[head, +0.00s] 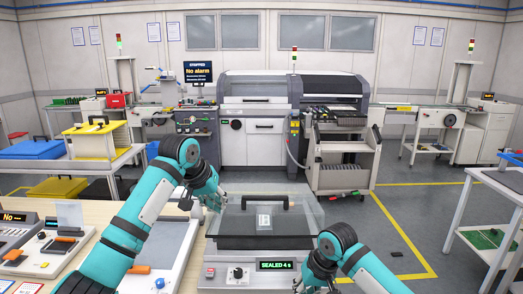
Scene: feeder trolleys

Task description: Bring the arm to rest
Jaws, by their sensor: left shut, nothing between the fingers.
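My left arm (135,220) is teal and black and reaches up from the lower left, bent at the wrist. My left gripper (219,203) is small in the head view, shut and empty. It is by the left edge of a clear-lidded sealing machine (222,222). I cannot tell whether it touches the lid. My right arm (370,268) comes in from the lower right. Its gripper end (310,285) is low at the bottom edge, in front of the machine's right side, and its fingers cannot be made out.
The machine's display (275,265) reads "SEALED 4 s". A wooden bench (98,207) with small devices lies at left. Behind are a trolley with a yellow case (95,142) and a large grey machine (250,146). A white table (490,215) stands right; the floor between is mostly open.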

